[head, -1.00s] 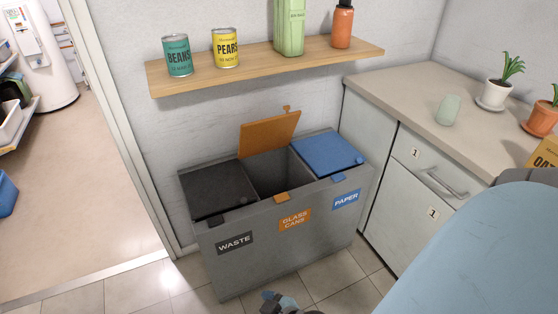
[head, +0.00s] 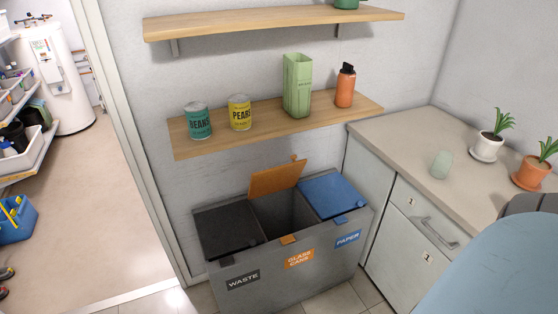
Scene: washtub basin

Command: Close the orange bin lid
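The orange bin lid (head: 276,179) stands raised, tilted back toward the wall, over the middle compartment of the grey sorting bin (head: 300,284). The middle compartment is open and its dark inside shows; its front carries an orange "GLASS CANS" label (head: 299,258). The black lid (head: 228,229) over "WASTE" on the left is down. The blue lid (head: 333,194) over "PAPER" on the right is down. Neither of my grippers is in view; a light blue part of my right arm fills the lower right corner.
A wooden shelf (head: 270,119) above the bin holds two cans, a green container (head: 297,86) and an orange bottle (head: 344,86). A grey counter (head: 405,143) with plants stands to the right. A doorway opens on the left.

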